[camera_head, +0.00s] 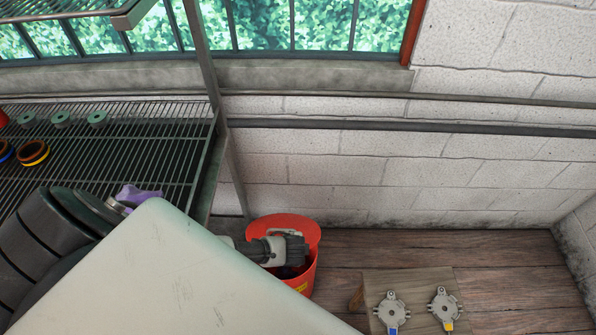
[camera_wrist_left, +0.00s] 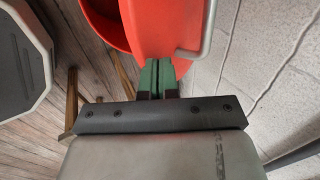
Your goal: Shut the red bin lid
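The red bin (camera_head: 302,283) stands on the floor by the wall, right of the wire rack. Its lid (camera_head: 268,222) looks raised at the back, with a pale handle (camera_head: 282,231). In the left wrist view the red lid (camera_wrist_left: 155,25) fills the top middle, with its grey handle (camera_wrist_left: 207,35) on the right; part of the bin (camera_wrist_left: 105,22) shows at left. My left gripper (camera_head: 298,248) is over the bin, in front of the lid. Its green fingers (camera_wrist_left: 158,64) are together with nothing visible between them, at the lid's edge; contact is unclear. My right gripper is out of view.
A wooden stool (camera_head: 430,285) with two metal parts stands right of the bin. A wire rack (camera_head: 110,150) with small rings is at left. The brick wall (camera_head: 400,170) is close behind the bin. Wooden floor (camera_head: 520,265) is clear at right.

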